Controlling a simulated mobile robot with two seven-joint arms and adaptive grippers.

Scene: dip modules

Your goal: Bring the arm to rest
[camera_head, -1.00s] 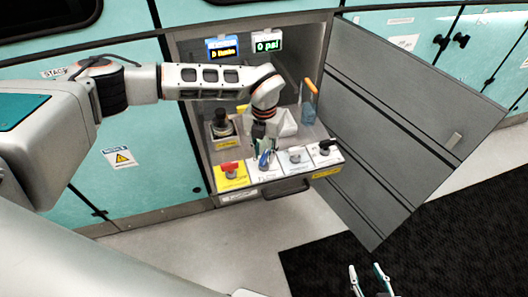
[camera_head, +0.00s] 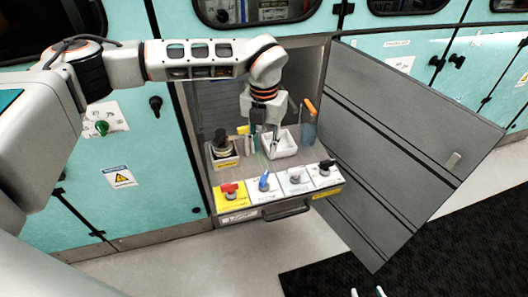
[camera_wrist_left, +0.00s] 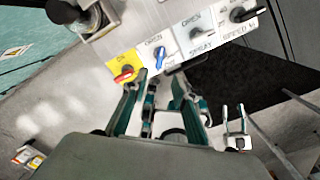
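My left gripper (camera_head: 262,150) hangs pointing down in front of the open cabinet, above the row of knobs. In the left wrist view its fingers (camera_wrist_left: 160,90) are apart with nothing between them. The blue knob (camera_head: 264,182) stands on the panel below it, apart from the fingers; it also shows in the wrist view (camera_wrist_left: 160,58). My right gripper (camera_head: 367,292) shows only its fingertips at the bottom edge, spread apart. The left wrist view shows it open and empty (camera_wrist_left: 234,118).
The panel also carries a red knob (camera_head: 229,190) on yellow and two more knobs. Behind are a dark-topped bottle (camera_head: 222,142), a white tray (camera_head: 283,147) and an orange-topped bottle (camera_head: 309,122). The grey door (camera_head: 400,150) stands open at right. A handle (camera_head: 286,210) juts out below.

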